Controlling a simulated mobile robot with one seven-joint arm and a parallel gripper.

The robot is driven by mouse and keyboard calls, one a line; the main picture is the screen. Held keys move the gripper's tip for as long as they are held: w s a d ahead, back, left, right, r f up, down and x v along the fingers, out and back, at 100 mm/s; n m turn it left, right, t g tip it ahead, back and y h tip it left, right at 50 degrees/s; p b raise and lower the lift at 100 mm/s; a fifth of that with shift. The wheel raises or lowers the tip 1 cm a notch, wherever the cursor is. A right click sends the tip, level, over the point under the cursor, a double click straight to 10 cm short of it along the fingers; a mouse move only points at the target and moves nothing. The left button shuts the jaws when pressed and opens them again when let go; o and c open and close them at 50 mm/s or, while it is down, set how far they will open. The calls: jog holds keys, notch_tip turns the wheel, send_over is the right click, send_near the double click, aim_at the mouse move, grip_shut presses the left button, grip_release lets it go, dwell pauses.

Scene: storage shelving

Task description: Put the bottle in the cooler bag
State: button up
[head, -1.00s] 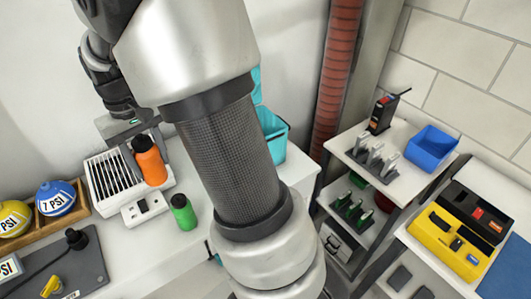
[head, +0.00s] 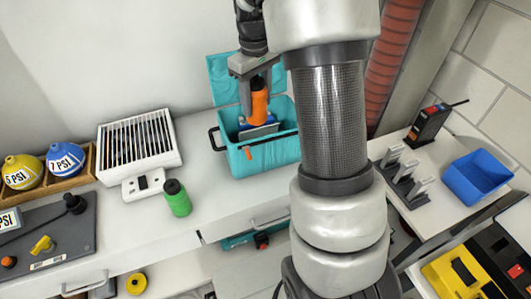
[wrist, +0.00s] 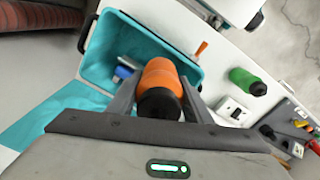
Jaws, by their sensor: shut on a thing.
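An orange bottle with a black cap (head: 258,104) is held upright between the fingers of my gripper (head: 259,90). My gripper is shut on it, above the opening of the teal cooler bag (head: 262,161). The bag stands open on the white counter, its lid (head: 228,78) raised at the back. In the wrist view, the bottle (wrist: 160,77) sits between both fingers, over the bag's interior (wrist: 122,45). A blue item (wrist: 123,72) lies inside the bag. Whether the bottle's base touches anything is hard to tell.
A green bottle (head: 177,198) stands on the counter left of the bag, beside a white slatted device (head: 140,150). Blue and yellow PSI balls (head: 65,160) sit farther left. A side shelf with a blue bin (head: 478,178) is at right. My arm blocks the middle.

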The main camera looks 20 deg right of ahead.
aim_at(265, 100)
jog(key=d, duration=0.1)
jog(key=d+f, duration=0.1)
jog(key=n, duration=0.1)
jog(key=shift+w+d+f, duration=0.25)
jog(key=shift+w+d, duration=0.15)
jog(key=shift+f+b, duration=1.3)
jog(key=shift+f, duration=7.25)
jog(key=shift+f, duration=0.15)
jog(key=o, duration=1.2)
jog(key=shift+o, duration=0.2)
